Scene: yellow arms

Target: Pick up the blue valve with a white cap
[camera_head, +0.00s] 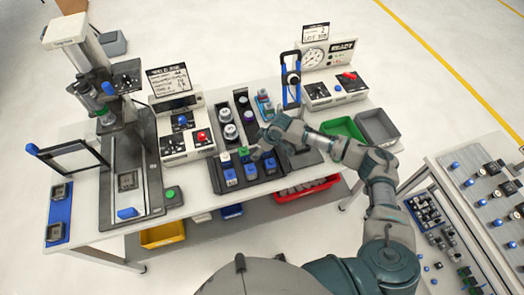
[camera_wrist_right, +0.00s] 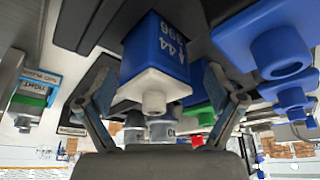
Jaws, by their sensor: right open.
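The blue valve with a white cap (camera_wrist_right: 155,60) shows large in the right wrist view, with white printed characters on its blue side. My right gripper (camera_wrist_right: 160,92) is open, with one finger on each side of this valve. I cannot tell whether the fingers touch it. In the head view, my right gripper (camera_head: 258,151) is low over the dark tray (camera_head: 218,184) of valves and hides part of it. A row of blue valves (camera_head: 230,176) stands at the tray's near edge. My left gripper is not in view.
An all-blue valve (camera_wrist_right: 270,42) is close to the right finger in the wrist view. Grey-capped cylinders (camera_head: 230,131) stand behind in the tray. A control box (camera_head: 188,142) stands left; green (camera_head: 342,129) and grey bins (camera_head: 378,126) stand right.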

